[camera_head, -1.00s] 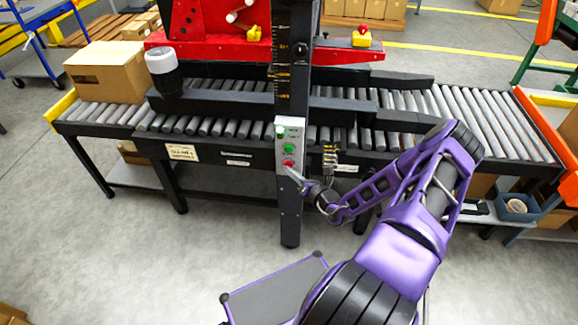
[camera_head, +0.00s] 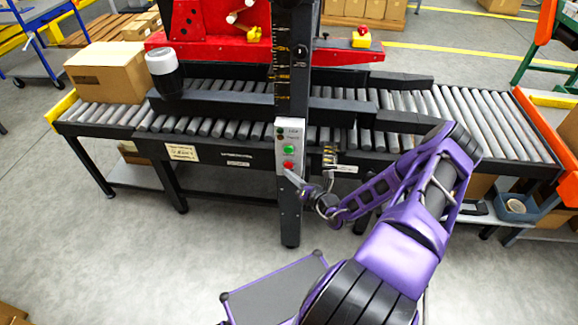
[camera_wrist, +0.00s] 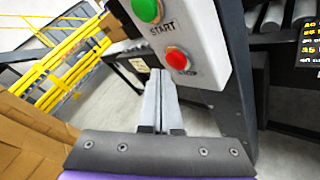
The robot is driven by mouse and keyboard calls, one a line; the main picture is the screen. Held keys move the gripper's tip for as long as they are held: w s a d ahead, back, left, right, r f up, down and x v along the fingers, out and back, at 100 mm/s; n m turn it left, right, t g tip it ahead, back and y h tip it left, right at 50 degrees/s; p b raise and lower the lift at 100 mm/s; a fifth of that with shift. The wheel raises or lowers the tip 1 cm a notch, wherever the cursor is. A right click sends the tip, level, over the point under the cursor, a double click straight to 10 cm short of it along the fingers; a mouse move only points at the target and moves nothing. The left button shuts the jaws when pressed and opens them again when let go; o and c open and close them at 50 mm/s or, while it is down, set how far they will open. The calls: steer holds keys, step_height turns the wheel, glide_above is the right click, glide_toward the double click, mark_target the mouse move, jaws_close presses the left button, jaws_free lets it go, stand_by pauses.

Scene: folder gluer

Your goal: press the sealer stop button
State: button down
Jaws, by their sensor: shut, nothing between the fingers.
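The red stop button (camera_head: 288,166) sits at the bottom of a light grey control panel (camera_head: 279,155) on the sealer's dark post, below the green start button (camera_head: 289,149). In the wrist view the red button (camera_wrist: 178,58) shows under the green START button (camera_wrist: 147,8). My gripper (camera_head: 289,173) is at the panel's lower end, its tips just below the red button. In the wrist view my gripper (camera_wrist: 160,73) is shut and empty, its tips beside the button's lower left. I cannot tell whether they touch it.
The dark post (camera_head: 290,215) stands in front of a roller conveyor (camera_head: 465,115). A metal bracket (camera_head: 330,158) sticks out right of the panel. A cardboard box (camera_head: 105,70) stands on the conveyor's left part.

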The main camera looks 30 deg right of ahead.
steer(key=s+a, duration=0.1)
steer(key=s+a+p, duration=0.1)
steer(key=s, duration=0.1)
steer(key=s+a, duration=0.1)
steer(key=s, duration=0.1)
steer(key=shift+a+p, duration=0.15)
steer(key=shift+p, duration=0.15)
stand_by(0.8)
